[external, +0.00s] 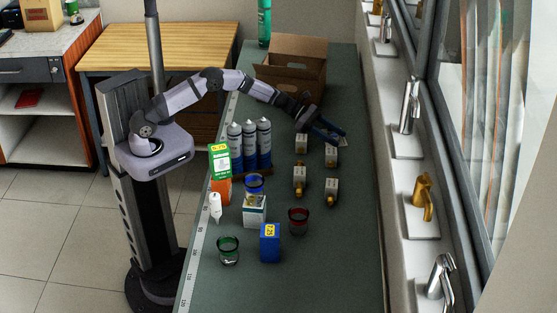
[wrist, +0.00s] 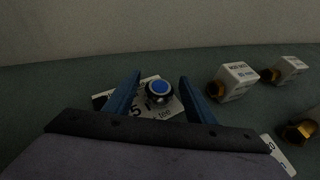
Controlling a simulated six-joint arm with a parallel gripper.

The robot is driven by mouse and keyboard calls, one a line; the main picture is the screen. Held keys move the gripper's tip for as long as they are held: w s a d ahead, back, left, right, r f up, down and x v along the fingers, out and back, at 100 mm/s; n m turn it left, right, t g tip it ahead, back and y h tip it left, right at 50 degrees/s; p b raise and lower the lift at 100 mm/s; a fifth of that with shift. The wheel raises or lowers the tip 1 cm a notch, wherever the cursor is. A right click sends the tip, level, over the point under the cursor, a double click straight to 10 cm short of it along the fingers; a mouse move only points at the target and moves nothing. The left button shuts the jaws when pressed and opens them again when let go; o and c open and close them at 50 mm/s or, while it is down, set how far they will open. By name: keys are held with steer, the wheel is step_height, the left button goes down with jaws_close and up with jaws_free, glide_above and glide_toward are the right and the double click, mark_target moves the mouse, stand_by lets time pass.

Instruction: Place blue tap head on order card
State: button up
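The blue tap head (wrist: 159,90), a dark round piece with a bright blue cap, shows in the wrist view between my fingers. It looks upright over the order card (wrist: 166,108), a white card with black print, and seems to rest on it. My gripper (wrist: 158,82) is open, its two blue fingers either side of the tap head with a gap visible on each side. In the external view my gripper (external: 325,133) is low over the far part of the bench. The tap head cannot be made out there, and the card is mostly hidden.
Several white-boxed brass fittings (external: 301,143) stand just nearer than my gripper; one boxed fitting (wrist: 236,82) is close to the right finger. An open cardboard box (external: 291,72) stands behind. Blue-and-white cartridges (external: 249,145) stand left. The bench's right strip is clear.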

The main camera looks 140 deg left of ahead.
steer(key=shift+r, duration=0.2)
steer(key=b+v, duration=0.2)
steer(key=v, duration=1)
